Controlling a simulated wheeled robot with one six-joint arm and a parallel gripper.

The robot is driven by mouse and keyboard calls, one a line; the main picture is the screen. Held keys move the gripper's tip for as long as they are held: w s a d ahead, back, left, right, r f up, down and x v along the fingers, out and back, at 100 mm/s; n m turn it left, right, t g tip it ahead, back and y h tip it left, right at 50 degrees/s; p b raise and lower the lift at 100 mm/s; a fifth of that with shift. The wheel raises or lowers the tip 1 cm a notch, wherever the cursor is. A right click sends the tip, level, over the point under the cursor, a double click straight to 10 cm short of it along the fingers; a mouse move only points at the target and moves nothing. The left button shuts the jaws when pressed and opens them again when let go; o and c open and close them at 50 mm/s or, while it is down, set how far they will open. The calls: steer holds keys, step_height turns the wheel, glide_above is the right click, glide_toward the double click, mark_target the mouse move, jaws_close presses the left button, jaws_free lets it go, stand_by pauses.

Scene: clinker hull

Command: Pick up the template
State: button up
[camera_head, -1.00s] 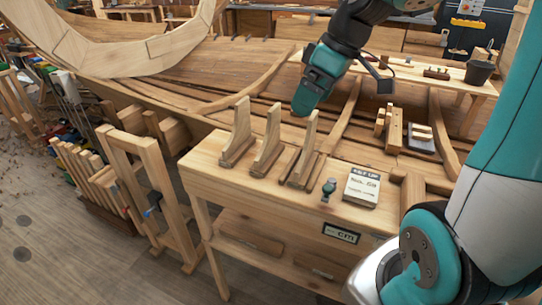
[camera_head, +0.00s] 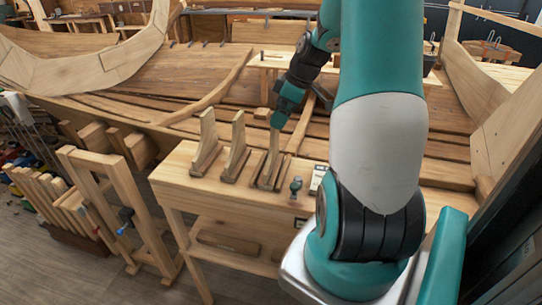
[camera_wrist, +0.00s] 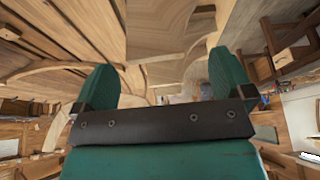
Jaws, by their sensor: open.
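Several upright, tapered wooden pieces that look like templates stand on the wooden bench (camera_head: 180,180), each with a base block. I see a left one (camera_head: 208,138), a middle one (camera_head: 236,148) and a right one (camera_head: 271,160). My gripper (camera_head: 277,121) is at the top of the right one, pointing down; the head view does not show whether it touches. In the wrist view its two green fingers (camera_wrist: 163,76) are apart. Pale wood shows beyond and between them, but I cannot tell which piece that is.
A small teal-topped item (camera_head: 295,187) stands on the bench right of the templates. A card block (camera_head: 318,180) is mostly hidden by my arm. A wooden frame (camera_head: 125,205) stands left of the bench. The planked hull (camera_head: 130,103) lies behind.

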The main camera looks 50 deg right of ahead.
mark_target(273, 130)
steer(key=shift+d+p+x, duration=0.15)
steer(key=shift+p+x, duration=0.6)
steer(key=shift+x, duration=1.1)
steer(key=shift+d+p+x, duration=0.15)
steer(key=shift+p+x, duration=0.6)
steer(key=shift+x, duration=1.1)
steer(key=shift+w, duration=0.1)
steer(key=c, duration=1.3)
steer(key=shift+c, duration=0.3)
steer(key=shift+r, duration=0.15)
